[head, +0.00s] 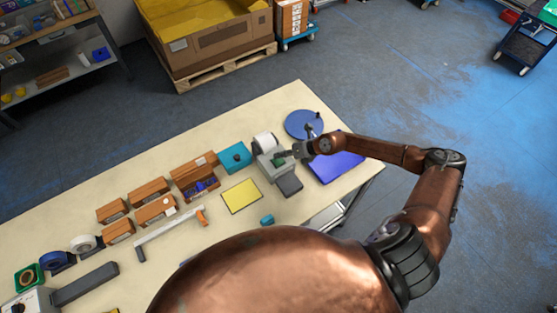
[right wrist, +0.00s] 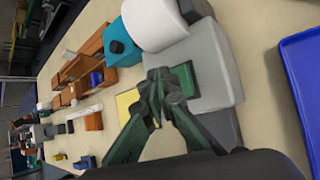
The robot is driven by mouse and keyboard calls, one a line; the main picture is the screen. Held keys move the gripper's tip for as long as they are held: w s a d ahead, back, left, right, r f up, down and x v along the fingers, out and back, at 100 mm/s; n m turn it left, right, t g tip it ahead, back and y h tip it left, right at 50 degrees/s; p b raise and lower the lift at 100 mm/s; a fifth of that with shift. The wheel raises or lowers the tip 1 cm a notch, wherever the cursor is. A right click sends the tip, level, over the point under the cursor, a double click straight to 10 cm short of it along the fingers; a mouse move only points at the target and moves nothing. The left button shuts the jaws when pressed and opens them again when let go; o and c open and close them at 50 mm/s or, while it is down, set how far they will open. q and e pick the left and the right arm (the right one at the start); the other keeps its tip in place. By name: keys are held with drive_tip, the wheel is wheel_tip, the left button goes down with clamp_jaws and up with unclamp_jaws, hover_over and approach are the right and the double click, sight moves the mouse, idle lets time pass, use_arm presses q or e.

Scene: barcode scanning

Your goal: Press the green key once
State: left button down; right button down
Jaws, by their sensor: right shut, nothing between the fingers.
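A grey label printer (head: 266,170) with a white roll (head: 264,141) stands on the cream table. In the right wrist view the printer's grey body (right wrist: 220,72) fills the middle right, with the white roll (right wrist: 155,20) above. The green key (right wrist: 184,80) is a dark green square patch on the grey body, partly hidden behind my fingers; it is small in the head view (head: 281,161). My right gripper (head: 288,154) is shut and empty, its fingertips (right wrist: 157,78) at the key's left side in the wrist view. I cannot tell whether they touch it. My left gripper is not in view.
A blue tray (head: 337,170) and a round blue disc (head: 303,124) lie close right of the printer. A teal box (head: 234,157), a yellow pad (head: 241,197) and several brown cartons (head: 194,176) are left of it. Bare table (head: 190,240) lies nearer.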

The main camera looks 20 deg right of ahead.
sight(280, 161)
drive_tip(key=shift+f, duration=0.15)
idle(0.7)
drive_tip(key=shift+f, duration=0.25)
drive_tip(key=shift+f+b, duration=0.5)
drive_tip(key=shift+f, duration=0.25)
idle(0.7)
drive_tip(key=shift+s, duration=0.1)
drive_tip(key=shift+r+p, duration=1.1)
drive_tip(key=shift+r, duration=0.05)
wheel_tip(280, 161, up, 5)
drive_tip(key=p, duration=0.5)
